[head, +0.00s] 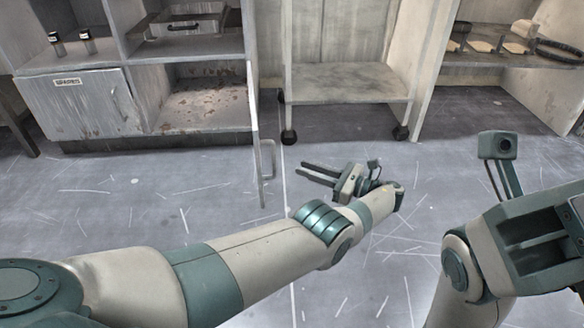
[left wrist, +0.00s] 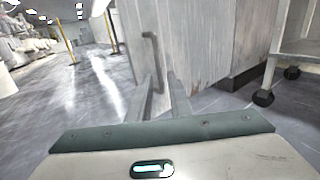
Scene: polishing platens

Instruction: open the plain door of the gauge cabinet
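The gauge cabinet (head: 140,60) stands at the back left in the head view. Its plain door (head: 256,130) is swung out, seen nearly edge-on, and the stained lower right compartment (head: 205,100) shows open. The door's bar handle (head: 267,160) faces right. In the left wrist view the grey door face (left wrist: 205,45) fills the middle, with the handle (left wrist: 150,55) ahead of the fingers. My left gripper (head: 304,171) is open and empty, a little right of the handle in the head view, its fingers apart in the wrist view (left wrist: 160,85). My right gripper's fingers are out of view.
The labelled door (head: 75,105) at the lower left is shut. A wheeled cart (head: 345,82) stands right of the cabinet. A shelf unit (head: 490,65) with small items is at the back right. Yellow posts (left wrist: 66,38) stand far left in the wrist view. The scratched floor ahead is clear.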

